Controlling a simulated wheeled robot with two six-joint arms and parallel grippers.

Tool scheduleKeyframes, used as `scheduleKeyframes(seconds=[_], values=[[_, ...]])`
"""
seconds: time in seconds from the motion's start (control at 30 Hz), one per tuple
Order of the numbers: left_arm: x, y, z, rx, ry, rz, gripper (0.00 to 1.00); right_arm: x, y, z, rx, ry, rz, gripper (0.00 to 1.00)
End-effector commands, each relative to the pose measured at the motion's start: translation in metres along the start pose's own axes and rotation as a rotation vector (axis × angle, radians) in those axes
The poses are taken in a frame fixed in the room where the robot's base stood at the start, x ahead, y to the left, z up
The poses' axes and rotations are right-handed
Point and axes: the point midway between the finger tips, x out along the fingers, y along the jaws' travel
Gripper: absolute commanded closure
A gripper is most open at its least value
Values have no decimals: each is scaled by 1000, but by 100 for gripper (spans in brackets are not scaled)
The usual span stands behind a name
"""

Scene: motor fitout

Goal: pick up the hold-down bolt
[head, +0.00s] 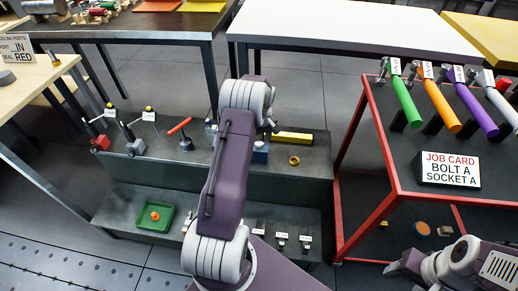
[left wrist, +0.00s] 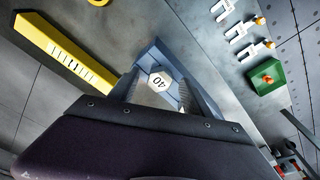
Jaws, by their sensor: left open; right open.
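A pale hexagonal head marked "40", which looks like the hold-down bolt (left wrist: 159,84), sits in a blue block (left wrist: 150,57) in the left wrist view. My left gripper (left wrist: 158,78) is open, one finger on each side of the head; I cannot tell whether either touches it. In the head view the blue block (head: 260,154) stands on the dark bench's upper level, just below my left wrist, whose arm hides part of the bench. My right gripper (head: 398,266) is low at the right, open, away from the bolt.
A yellow bar (head: 293,138) and a brass ring (head: 294,160) lie right of the block. A green tray (head: 140,224) holds an orange piece on the lower level. A red-framed cart (head: 393,175) at the right carries coloured-handled tools and a job card reading BOLT A, SOCKET A.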

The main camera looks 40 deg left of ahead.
Motion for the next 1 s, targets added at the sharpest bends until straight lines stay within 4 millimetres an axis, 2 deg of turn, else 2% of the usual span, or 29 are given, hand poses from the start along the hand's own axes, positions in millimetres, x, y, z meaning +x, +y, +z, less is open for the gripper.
scheduleKeyframes(seconds=[0.03, 0.2, 0.23, 0.57, 0.67, 0.83, 1.0], values=[[0, 0, 0, 0, 0, 0, 49, 0, 0, 0, 0, 0, 0, 42], [-1, 0, 0, 0, -1, 0, 96, 0, 0, 0, 0, 0, 0, 42], [0, 0, 0, 0, -1, 0, 100, 0, 0, 0, 0, 0, 0, 42], [-4, 0, 0, 0, 0, 0, 100, -2, 0, 0, 0, 0, 0, 42], [-14, 0, -2, 0, 1, 0, 100, -8, 0, -1, 0, 0, 0, 42], [-49, 1, -7, 0, 2, 1, 100, -25, 0, -3, 0, 0, 0, 42], [-73, -8, 28, 3, 0, 0, 100, -32, -1, -3, 0, 0, 0, 42]])
